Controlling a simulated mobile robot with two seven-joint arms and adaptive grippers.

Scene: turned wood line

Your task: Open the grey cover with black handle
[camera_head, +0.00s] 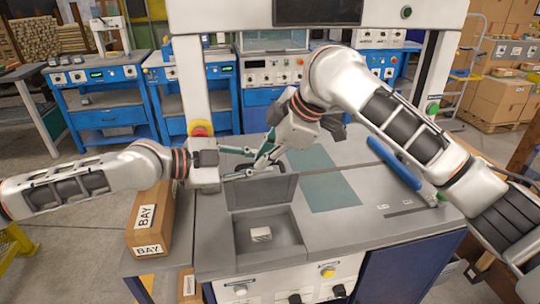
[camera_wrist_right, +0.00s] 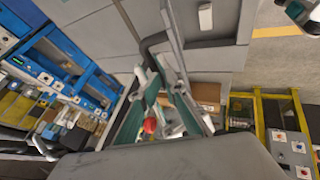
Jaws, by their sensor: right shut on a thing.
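The grey cover (camera_head: 263,193) stands raised at the back edge of a recessed compartment (camera_head: 285,240) in the bench top. The compartment is uncovered, and a small pale block (camera_head: 260,234) lies inside it. My right gripper (camera_head: 262,162) is at the top edge of the cover, shut on its black handle. In the right wrist view the black handle (camera_wrist_right: 149,47) shows near the finger ends, beside the grey panel. My left gripper (camera_head: 240,163) is left of the cover, its fingers apart and apparently empty, pointing right. The hold on the handle is partly hidden in the head view.
A cardboard box marked BAY (camera_head: 152,222) stands left of the bench. A blue bar (camera_head: 394,163) lies on the right of the bench top, under my right arm. A teal mat (camera_head: 325,185) lies clear beside the compartment. A red-topped button (camera_head: 200,128) stands behind my left wrist.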

